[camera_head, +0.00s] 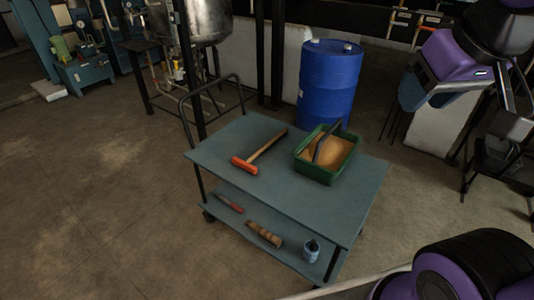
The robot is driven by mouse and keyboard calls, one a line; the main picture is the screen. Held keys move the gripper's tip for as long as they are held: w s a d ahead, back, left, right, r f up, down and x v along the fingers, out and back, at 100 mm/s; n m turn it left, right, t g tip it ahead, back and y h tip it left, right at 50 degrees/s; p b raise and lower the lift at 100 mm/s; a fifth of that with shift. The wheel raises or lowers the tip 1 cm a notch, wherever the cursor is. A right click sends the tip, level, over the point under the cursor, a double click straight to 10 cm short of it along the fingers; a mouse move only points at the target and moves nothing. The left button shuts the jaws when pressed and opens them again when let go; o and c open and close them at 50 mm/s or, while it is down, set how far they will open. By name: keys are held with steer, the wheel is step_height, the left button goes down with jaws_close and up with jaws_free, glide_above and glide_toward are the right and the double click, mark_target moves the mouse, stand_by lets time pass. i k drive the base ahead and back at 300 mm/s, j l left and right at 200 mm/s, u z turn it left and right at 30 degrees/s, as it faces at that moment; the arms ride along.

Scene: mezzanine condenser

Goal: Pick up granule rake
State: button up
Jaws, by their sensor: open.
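A T-shaped tool, which I take to be the granule rake (261,154), lies flat on the top shelf of a blue-grey cart (225,140). Purple and black parts of my arm show at the upper right and lower right, well apart from the cart. I cannot make out my gripper's fingertips in this view.
A green tub (318,172) of tan granules, with a dark arched handle, stands right of the tool. Several small items, including a wooden-handled one (263,234), lie on the lower shelf. A blue drum (329,82) stands behind. The floor at left is clear.

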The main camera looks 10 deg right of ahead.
mark_target(245, 165)
steer(key=i+j+z, duration=0.15)
steer(key=j+z, duration=0.15)
steer(key=j, duration=0.4)
steer(key=i+j+z, duration=0.25)
steer(key=j, duration=0.45)
steer(key=k+j+z, duration=0.1)
steer(key=j+z, duration=0.2)
steer(key=j, duration=0.35)
steer(key=i+j+z, duration=0.25)
steer(key=j, duration=0.35)
steer(key=i+j+z, duration=0.1)
steer(key=i+j, duration=0.15)
steer(key=i+j+z, duration=0.15)
steer(key=j, duration=0.25)
steer(key=i+j+z, duration=0.1)
steer(key=j, duration=0.25)
steer(key=i+j+z, duration=0.15)
steer(key=j, duration=0.25)
steer(key=i+j, duration=0.15)
